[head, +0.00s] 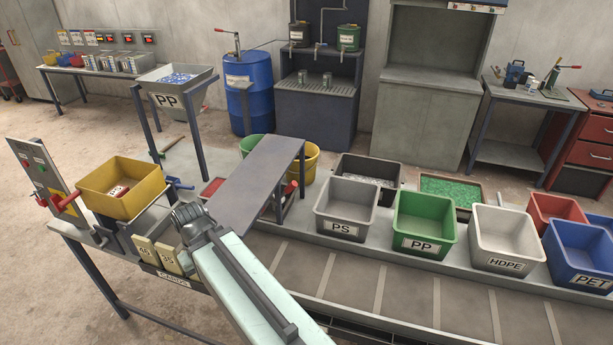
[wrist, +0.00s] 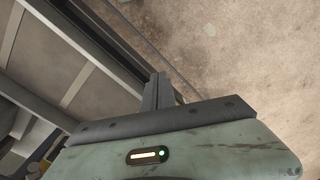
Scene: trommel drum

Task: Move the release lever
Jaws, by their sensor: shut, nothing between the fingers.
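No handle in the head view is marked as the release lever, so I cannot tell which one it is. A red handle (head: 290,188) stands beside the sloping grey chute. A blue handle (head: 180,184) sticks out just right of the yellow bin. My gripper (wrist: 158,90) shows in the wrist view with its two dark fingers together and nothing between them, above bare floor and beside a metal frame. In the head view my pale green arm reaches up from the bottom to a dark joint left of the chute; the fingers are hidden there.
The yellow bin (head: 120,187) and cards marked 45 and 35 (head: 155,255) are close to my arm. The grey chute (head: 250,180) slopes beside it. Bins marked PS (head: 345,230), PP (head: 424,243), HDPE and PET line the conveyor (head: 400,300). A control panel (head: 40,180) stands far left.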

